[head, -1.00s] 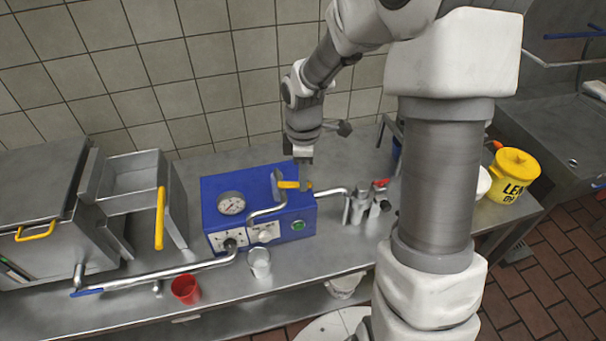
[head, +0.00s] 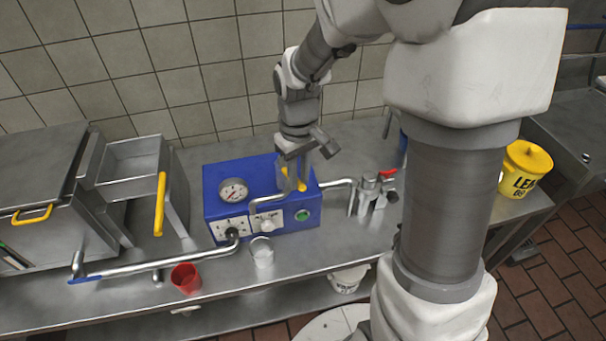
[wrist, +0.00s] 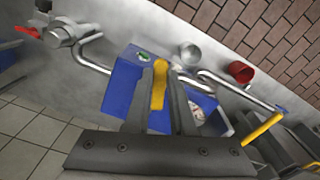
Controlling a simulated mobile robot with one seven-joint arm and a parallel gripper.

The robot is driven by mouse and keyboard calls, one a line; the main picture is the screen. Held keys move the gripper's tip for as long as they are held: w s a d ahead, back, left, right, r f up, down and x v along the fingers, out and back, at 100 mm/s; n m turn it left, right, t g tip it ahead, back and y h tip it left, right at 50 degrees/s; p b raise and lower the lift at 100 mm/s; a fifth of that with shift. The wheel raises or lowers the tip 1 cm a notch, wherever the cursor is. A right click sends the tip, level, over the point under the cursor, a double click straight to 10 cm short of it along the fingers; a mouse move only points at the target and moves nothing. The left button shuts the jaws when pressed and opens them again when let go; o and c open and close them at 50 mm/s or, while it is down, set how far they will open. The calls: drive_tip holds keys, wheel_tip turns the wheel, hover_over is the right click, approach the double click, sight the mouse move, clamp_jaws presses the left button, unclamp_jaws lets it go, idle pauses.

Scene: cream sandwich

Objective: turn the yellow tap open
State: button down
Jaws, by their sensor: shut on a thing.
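The yellow tap (head: 300,185) is a short yellow lever on top of the blue box (head: 226,181), beside a bent metal pipe. In the head view it lies slanted, partly hidden by my fingers. My gripper (head: 293,181) reaches down from above and is shut on the tap's lever. In the wrist view the yellow lever (wrist: 158,85) shows between the two grey fingers of my gripper (wrist: 160,70), running lengthwise along them. The tap's base is hidden there.
The box carries a round gauge (head: 233,191) and a green button (head: 301,215). A red-handled metal fitting (head: 370,190) is at right. A fryer with yellow handles (head: 160,205) stands left.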

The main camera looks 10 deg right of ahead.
drive_tip(key=shift+s+a+m, duration=0.1)
drive_tip(key=shift+a+m, duration=0.35)
drive_tip(key=shift+m, duration=0.65)
drive_tip(key=c, duration=0.8)
unclamp_jaws()
drive_tip(key=shift+o, duration=0.2)
wheel_tip(320, 180, up, 18)
drive_tip(key=shift+f, duration=0.25)
drive_tip(key=shift+s, duration=0.1)
